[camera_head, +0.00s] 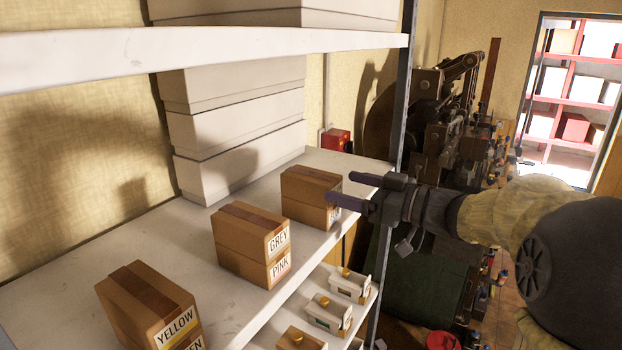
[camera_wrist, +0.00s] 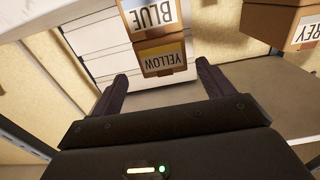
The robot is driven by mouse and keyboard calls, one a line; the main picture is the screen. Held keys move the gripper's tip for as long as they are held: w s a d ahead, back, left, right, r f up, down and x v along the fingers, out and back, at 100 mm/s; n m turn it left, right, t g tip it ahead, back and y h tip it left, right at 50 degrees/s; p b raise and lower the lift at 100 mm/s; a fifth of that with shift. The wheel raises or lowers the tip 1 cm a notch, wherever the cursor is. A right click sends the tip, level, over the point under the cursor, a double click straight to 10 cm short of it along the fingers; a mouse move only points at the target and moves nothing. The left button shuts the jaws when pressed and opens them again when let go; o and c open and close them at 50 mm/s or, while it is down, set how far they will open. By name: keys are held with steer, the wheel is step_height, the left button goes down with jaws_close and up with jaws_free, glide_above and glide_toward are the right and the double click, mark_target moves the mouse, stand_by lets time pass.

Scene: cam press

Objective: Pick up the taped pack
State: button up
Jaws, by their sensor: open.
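Three brown cardboard packs, each two boxes high with a dark tape strip on top, stand on the shelf. The far pack (camera_head: 300,196) is nearest my gripper; its label is mostly hidden in the head view. The wrist view shows its labels upside down, YELLOW over BLUE (camera_wrist: 165,55). The middle pack (camera_head: 240,245) reads GREY over PINK, and its GREY box (camera_wrist: 275,24) shows in the wrist view. The near pack (camera_head: 145,305) reads YELLOW over a partly cut-off label. My gripper (camera_head: 345,190) is open and empty, its fingers (camera_wrist: 160,78) pointing at the far pack's labelled face.
White boxes (camera_head: 235,135) are stacked at the back of the shelf (camera_head: 60,290). An upper shelf (camera_head: 200,52) hangs above, with a dark post (camera_head: 405,100) near my arm. Dark machinery (camera_head: 440,120) stands behind.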

mark_target(317, 175)
steer(key=shift+x, duration=1.1)
steer(key=shift+a, duration=0.1)
steer(key=shift+a+r+p, duration=0.15)
steer(key=shift+a+p, duration=0.05)
steer(key=shift+p, duration=0.15)
steer(key=p+x, duration=0.2)
steer(key=x, duration=0.2)
steer(key=shift+w+a, duration=0.15)
steer(key=shift+a, duration=0.2)
steer(key=shift+c, duration=0.2)
steer(key=c, duration=1.2)
steer(key=shift+o, duration=0.2)
